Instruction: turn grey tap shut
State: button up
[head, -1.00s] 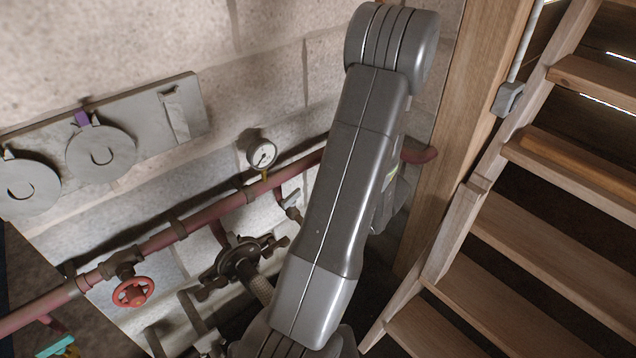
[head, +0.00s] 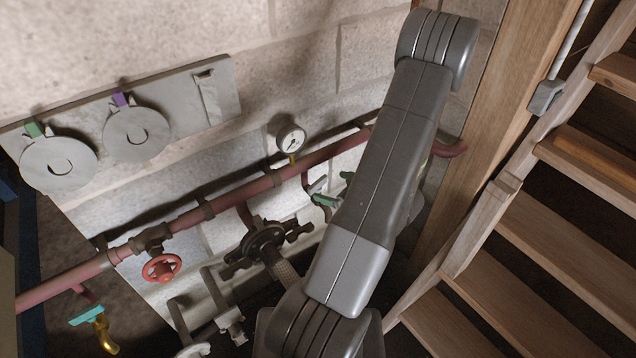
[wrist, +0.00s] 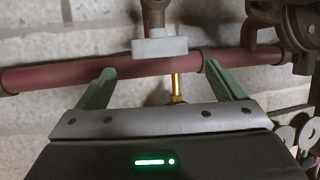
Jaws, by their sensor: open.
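The grey tap's pale grey handle (wrist: 160,46) sits crosswise on a brown stem in front of the dark red pipe in the wrist view. In the head view I cannot clearly make it out beside my gripper. My gripper (wrist: 160,70) is open, its two green fingers pointing toward the pipe. The handle lies between and slightly beyond the fingertips, with no contact visible. In the head view my gripper (head: 330,188) shows as green fingers at the pipe, partly hidden by my arm.
The red pipe (head: 235,198) runs along the block wall. A gauge (head: 290,138) stands above it. A dark valve (head: 265,240), a red handwheel (head: 161,268) and a teal-handled brass tap (head: 87,315) are to the left. Wooden stairs (head: 560,240) stand at right.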

aim_at(319, 183)
jog(key=shift+x, duration=3.5)
jog(key=c, duration=1)
jog(key=shift+o, duration=0.2)
jog(key=shift+f, duration=0.1)
